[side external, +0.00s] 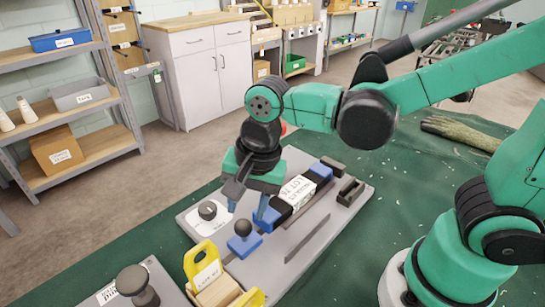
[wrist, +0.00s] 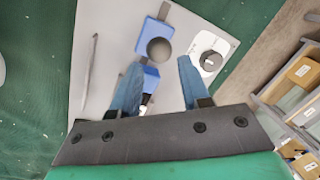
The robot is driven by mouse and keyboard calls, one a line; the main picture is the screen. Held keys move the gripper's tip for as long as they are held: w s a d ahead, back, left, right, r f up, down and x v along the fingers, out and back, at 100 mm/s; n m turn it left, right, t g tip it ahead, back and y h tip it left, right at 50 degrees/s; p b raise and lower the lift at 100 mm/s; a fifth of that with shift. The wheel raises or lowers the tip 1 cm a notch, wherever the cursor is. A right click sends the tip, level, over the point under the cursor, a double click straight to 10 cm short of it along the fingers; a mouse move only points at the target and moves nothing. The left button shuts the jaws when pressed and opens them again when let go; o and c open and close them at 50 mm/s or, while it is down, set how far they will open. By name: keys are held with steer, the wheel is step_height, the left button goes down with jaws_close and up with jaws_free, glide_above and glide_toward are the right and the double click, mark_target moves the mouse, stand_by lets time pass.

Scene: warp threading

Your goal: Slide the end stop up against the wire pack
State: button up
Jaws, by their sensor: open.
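The end stop appears to be the blue block with a black ball knob (side external: 243,240), on the grey board (side external: 318,232). It also shows in the wrist view (wrist: 158,48), just beyond my fingertips. The wire pack appears to be the white labelled block (side external: 297,190) between blue pieces, farther back along the same line. A slice of it shows between my fingers in the wrist view (wrist: 146,99); the rest is hidden by the gripper. My gripper (side external: 247,214) is open and points down, with its blue fingers apart, above the space between knob block and pack.
A white disc with a dark knob (side external: 208,210) lies left of the fingers. A thin dark bar (side external: 307,239) lies right of the pack. A yellow-handled wooden holder (side external: 215,283) and a dark knob (side external: 132,282) stand in front.

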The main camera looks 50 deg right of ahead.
steer(key=shift+a+r+n, duration=0.1)
steer(key=shift+r+n, duration=0.05)
steer(key=shift+n, duration=0.55)
steer(key=c, duration=0.3)
steer(key=shift+w+a+r+n, duration=0.15)
steer(key=shift+r+n, duration=0.1)
steer(key=shift+n, duration=0.85)
jaws_close()
step_height(320, 180, up, 4)
steer(key=a+n+y, duration=0.2)
steer(key=n, duration=1.4)
steer(key=n+g, duration=0.1)
steer(key=n, duration=0.6)
glide_above(233, 246)
steer(key=a, duration=0.1)
steer(key=shift+y, duration=0.4)
step_height(233, 246, down, 8)
steer(key=shift+w+r, duration=0.1)
steer(key=shift+d, duration=0.5)
